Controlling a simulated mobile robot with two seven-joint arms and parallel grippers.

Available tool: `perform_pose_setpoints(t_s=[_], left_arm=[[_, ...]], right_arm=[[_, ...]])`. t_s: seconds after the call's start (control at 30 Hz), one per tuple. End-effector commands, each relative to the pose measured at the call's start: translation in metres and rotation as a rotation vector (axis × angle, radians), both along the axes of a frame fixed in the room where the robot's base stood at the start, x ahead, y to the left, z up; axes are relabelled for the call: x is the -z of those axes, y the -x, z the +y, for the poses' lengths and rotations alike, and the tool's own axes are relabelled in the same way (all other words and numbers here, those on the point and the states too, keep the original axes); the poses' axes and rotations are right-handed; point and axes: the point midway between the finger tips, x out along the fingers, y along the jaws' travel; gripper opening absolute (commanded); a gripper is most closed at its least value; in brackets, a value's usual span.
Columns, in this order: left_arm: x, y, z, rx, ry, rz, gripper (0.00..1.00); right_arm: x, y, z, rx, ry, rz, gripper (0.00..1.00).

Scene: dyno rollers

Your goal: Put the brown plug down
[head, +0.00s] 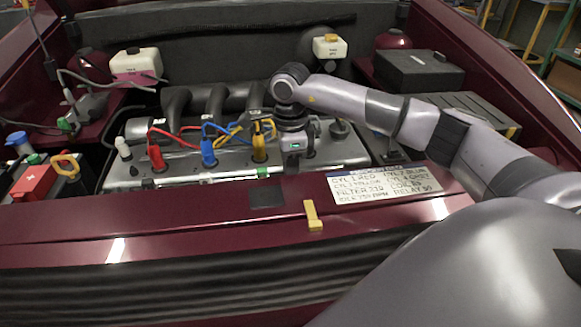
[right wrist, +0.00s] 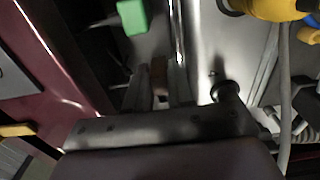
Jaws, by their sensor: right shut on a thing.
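My right gripper (head: 293,160) reaches down over the right part of the grey engine cover (head: 205,172), right of the yellow plug (head: 259,148). In the right wrist view its two fingers (right wrist: 160,95) are shut on the brown plug (right wrist: 160,91), of which only a small brown patch shows between them. In the head view the gripper hides the brown plug. I cannot tell whether the plug touches anything below. My left gripper is not in view.
A red plug (head: 156,158) and a blue plug (head: 208,153) stand on the cover with cables. A green piece (head: 263,173) is at its front edge. A dark square pad (head: 266,197), a yellow strip (head: 313,215) and a written card (head: 385,184) lie on the red front beam.

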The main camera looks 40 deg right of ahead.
Motion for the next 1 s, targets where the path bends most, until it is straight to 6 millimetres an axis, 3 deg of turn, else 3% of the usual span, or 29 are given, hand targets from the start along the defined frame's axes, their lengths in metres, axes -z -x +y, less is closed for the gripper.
perform_pose_setpoints(t_s=[0.33, 0.37, 0.43, 0.77, 0.87, 1.0], left_arm=[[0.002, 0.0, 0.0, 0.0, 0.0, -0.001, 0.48], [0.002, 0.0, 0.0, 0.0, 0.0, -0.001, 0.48], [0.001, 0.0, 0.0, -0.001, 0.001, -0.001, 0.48], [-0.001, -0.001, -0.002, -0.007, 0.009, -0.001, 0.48], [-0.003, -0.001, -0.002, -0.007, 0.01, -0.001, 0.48], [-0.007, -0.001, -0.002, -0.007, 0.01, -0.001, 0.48]], right_arm=[[0.004, 0.0, 0.0, 0.0, 0.0, -0.001, 0.0], [0.004, 0.0, 0.0, 0.0, 0.0, -0.001, 0.26], [0.003, 0.0, 0.0, 0.0, 0.0, -0.001, 0.48], [0.0, 0.0, 0.0, 0.0, 0.0, -0.001, 0.48], [-0.009, -0.001, 0.0, 0.0, -0.001, -0.003, 0.48], [-0.035, -0.001, 0.0, 0.0, -0.001, -0.005, 0.48]])
